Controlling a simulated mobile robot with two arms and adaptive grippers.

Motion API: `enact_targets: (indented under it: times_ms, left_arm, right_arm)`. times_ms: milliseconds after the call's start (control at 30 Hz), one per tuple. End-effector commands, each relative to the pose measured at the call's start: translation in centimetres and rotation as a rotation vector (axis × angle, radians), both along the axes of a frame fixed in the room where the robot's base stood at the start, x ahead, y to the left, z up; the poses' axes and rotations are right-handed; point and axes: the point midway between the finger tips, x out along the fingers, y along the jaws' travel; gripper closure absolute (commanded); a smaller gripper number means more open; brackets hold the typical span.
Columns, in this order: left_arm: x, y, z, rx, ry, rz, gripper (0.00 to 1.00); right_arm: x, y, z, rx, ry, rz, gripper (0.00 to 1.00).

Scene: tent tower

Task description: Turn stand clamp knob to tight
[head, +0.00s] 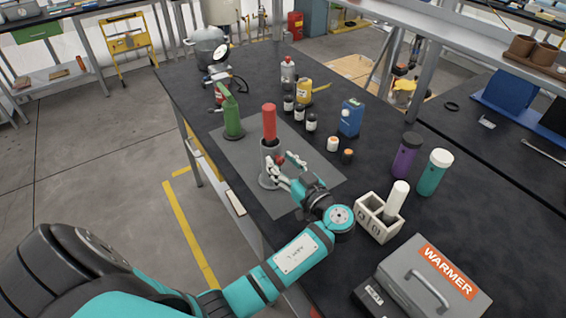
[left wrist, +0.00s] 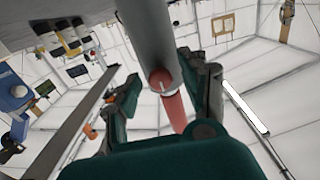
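The stand is a grey upright tube (head: 269,158) on a round base, with a red cylinder (head: 269,122) standing in its top. In the left wrist view the grey tube (left wrist: 148,35) runs down from the top edge. The red clamp knob (head: 280,159) sits on the tube's side; in the left wrist view the knob (left wrist: 160,81) faces the camera and carries a pale line. My left gripper (head: 284,168) is at the stand, fingers open on either side of the knob; I see no clear contact. My right gripper is in neither view.
A green tool (head: 232,115) stands left of the stand. Several small bottles (head: 310,122) and a blue box (head: 351,118) are behind it. A pale rack (head: 374,220) and a grey warmer (head: 425,280) are at the right front. The grey mat (head: 318,170) around the stand is mostly clear.

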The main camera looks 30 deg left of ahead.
Motion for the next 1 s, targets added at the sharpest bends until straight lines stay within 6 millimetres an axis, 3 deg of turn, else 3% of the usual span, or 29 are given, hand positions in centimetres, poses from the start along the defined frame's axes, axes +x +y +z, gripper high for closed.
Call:
enact_targets:
  times_ms: [67, 300, 667, 1000]
  left_arm:
    - [0.0, 0.0, 0.0, 0.0, 0.0, 0.0, 0.68]
    - [0.0, 0.0, 0.0, 0.0, -0.001, 0.0, 0.99]
    - [0.0, 0.0, 0.0, 0.011, 0.026, 0.0, 1.0]
    - [0.0, 0.0, 0.0, 0.089, 0.215, 0.0, 1.0]
  right_arm:
    - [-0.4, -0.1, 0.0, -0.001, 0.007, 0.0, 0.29]
    - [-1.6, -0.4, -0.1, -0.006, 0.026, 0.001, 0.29]
    - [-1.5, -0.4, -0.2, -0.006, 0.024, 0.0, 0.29]
    - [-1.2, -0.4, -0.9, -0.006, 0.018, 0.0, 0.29]
